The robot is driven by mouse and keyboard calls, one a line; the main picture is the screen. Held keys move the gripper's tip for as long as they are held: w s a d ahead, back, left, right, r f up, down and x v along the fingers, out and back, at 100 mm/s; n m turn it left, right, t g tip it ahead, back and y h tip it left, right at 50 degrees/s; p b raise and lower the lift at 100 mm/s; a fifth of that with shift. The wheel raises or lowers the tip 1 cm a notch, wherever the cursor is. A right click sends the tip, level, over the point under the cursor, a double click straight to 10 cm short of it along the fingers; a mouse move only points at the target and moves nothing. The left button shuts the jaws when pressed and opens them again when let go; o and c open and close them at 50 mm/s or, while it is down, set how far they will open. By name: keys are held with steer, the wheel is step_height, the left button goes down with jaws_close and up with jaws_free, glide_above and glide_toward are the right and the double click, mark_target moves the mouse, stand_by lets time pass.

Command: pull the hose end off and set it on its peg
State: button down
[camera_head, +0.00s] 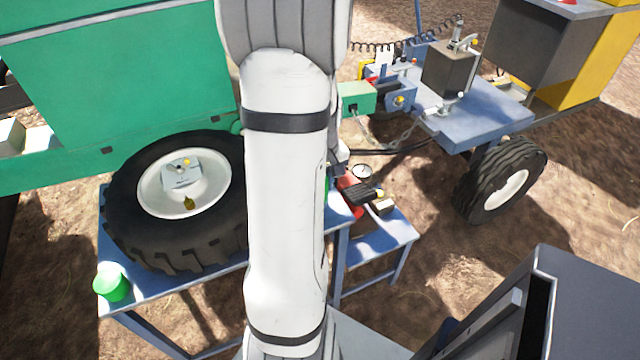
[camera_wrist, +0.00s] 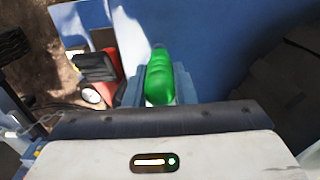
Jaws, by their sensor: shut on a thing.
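In the wrist view my gripper (camera_wrist: 159,98) is shut on a green rounded grip (camera_wrist: 159,72), with a grey-blue jaw on each side. I cannot tell for sure that this green grip is the hose end, and no hose shows clearly from it. In the head view my arm hides my gripper; only a green sliver (camera_head: 326,184) shows beside the arm. A red and black pump (camera_head: 358,190) with a round gauge (camera_head: 362,171) is close by; it also shows left of the gripper in the wrist view (camera_wrist: 108,72). I cannot make out the peg.
A low blue stand (camera_head: 385,240) is right of my arm. A blue trailer (camera_head: 470,115) stands behind; bare ground lies between.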

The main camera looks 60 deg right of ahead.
steer(key=shift+f+b, duration=0.45)
steer(key=shift+f, duration=0.15)
steer(key=c, duration=1.1)
jaws_free()
steer(key=shift+o, duration=0.3)
steer(key=o, duration=0.3)
steer(key=shift+s+r+p, duration=0.1)
steer(key=shift+r+p, duration=2.7)
steer(key=shift+r, duration=0.75)
